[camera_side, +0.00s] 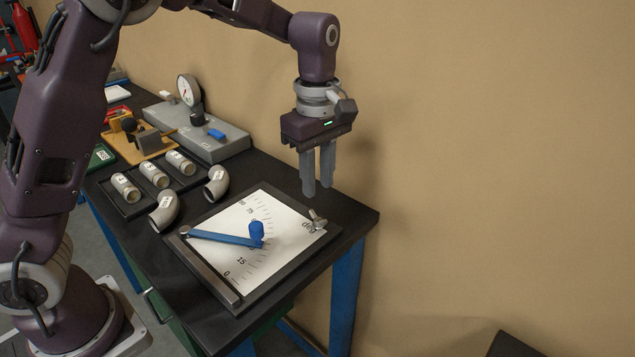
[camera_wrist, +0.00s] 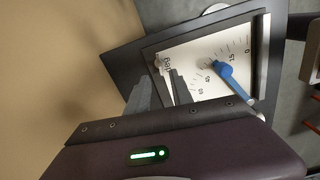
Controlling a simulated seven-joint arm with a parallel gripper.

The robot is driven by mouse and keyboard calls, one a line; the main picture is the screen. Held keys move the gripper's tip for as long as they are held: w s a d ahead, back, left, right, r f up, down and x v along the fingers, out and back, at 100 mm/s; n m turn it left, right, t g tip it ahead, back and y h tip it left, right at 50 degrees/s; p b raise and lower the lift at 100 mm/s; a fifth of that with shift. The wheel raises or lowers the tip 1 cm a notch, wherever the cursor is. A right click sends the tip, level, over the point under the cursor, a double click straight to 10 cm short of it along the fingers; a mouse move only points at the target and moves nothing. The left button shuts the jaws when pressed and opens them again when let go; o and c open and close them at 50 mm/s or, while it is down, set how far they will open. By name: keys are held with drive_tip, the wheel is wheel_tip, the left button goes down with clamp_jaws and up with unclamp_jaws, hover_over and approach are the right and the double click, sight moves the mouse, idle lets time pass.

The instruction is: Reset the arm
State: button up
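A blue arm (camera_side: 225,238) lies across a white dial board (camera_side: 275,262) with a printed angle scale. Its left end is at the grey bar along the board's edge. A blue knob (camera_side: 257,231) stands up at its other end, around the middle of the scale. The blue arm (camera_wrist: 239,89) and its knob (camera_wrist: 225,71) also show in the wrist view. My gripper (camera_side: 318,188) hangs above the board's far right corner, fingers down, apart from the arm. A gap shows between the fingers in the wrist view (camera_wrist: 158,76), with nothing held.
A small metal piece (camera_side: 317,217) sits at the board's right corner, below my gripper. Two pipe elbows (camera_side: 217,182) and a black tray (camera_side: 131,208) of pipe pieces lie left of the board. A grey gauge block (camera_side: 215,146) stands behind. The wall is close to the right.

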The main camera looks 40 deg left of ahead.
drive_tip(key=s+a+r+m+t+h, duration=0.1)
drive_tip(key=s+a+r+m+t, duration=0.1)
drive_tip(key=s+r+m, duration=0.5)
drive_tip(key=s+a+r+m+t, duration=0.1)
drive_tip(key=s+r+m+t, duration=0.2)
drive_tip(key=s, duration=0.8)
drive_tip(key=s+a+f+m+y, duration=0.1)
drive_tip(key=s+f+m, duration=0.1)
drive_tip(key=s+m, duration=0.4)
drive_tip(key=shift+s+a+m+t, duration=0.2)
drive_tip(key=shift+s+m+t, duration=0.15)
drive_tip(key=shift+s, duration=0.8)
